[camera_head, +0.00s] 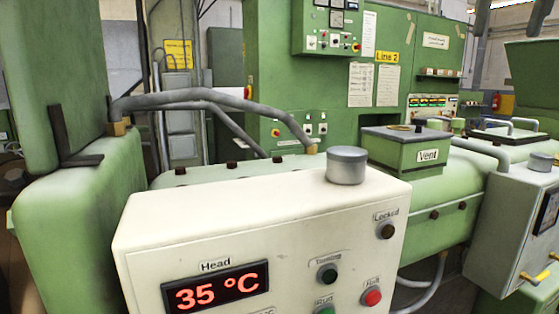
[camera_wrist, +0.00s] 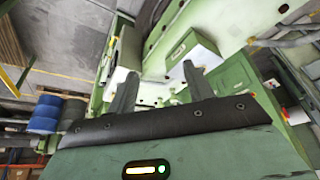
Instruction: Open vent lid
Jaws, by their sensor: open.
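The vent is a green box (camera_head: 402,155) labelled "Vent", right of centre in the head view. Its grey vent lid (camera_head: 385,133) lies flat on top and looks shut, with a round fitting and a small dark knob on it. My gripper (camera_wrist: 159,67) shows only in the wrist view, its two fingers spread with nothing between them. A green box (camera_wrist: 192,50) with a pale side lies beyond the right fingertip, apart from it. I cannot tell whether it is the vent.
A white control box (camera_head: 260,230) marked "Head", with a grey cap (camera_head: 347,165) on top, stands in front of the vent. Grey hoses (camera_head: 210,97) arch at left. Another panel (camera_head: 515,225) stands at right.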

